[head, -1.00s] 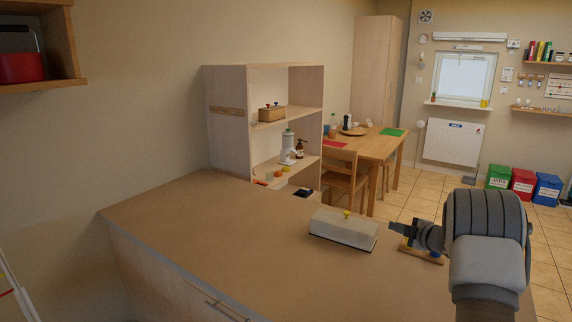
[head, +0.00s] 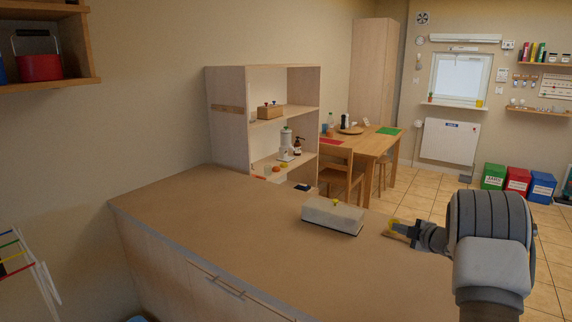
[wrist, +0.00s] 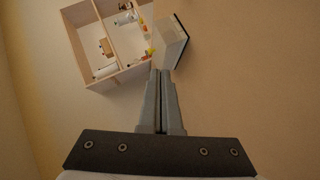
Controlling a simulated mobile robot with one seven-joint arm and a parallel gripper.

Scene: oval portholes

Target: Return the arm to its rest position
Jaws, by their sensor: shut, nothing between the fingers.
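My arm (head: 490,245) comes in at the lower right of the head view, with my gripper (head: 396,225) pointing left over the right end of the counter. In the wrist view my gripper (wrist: 160,75) is shut, its two fingers side by side with nothing between them. A pale box with a yellow knob on top (head: 332,217) stands on the counter to the left of my gripper, apart from it in the head view.
The brown counter (head: 210,225) is mostly clear on the left. An open wooden shelf unit (head: 228,125) stands at its far end. A wall shelf with a red container (head: 40,67) is at upper left. A table (head: 370,145) with chairs and several bins (head: 517,180) are beyond.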

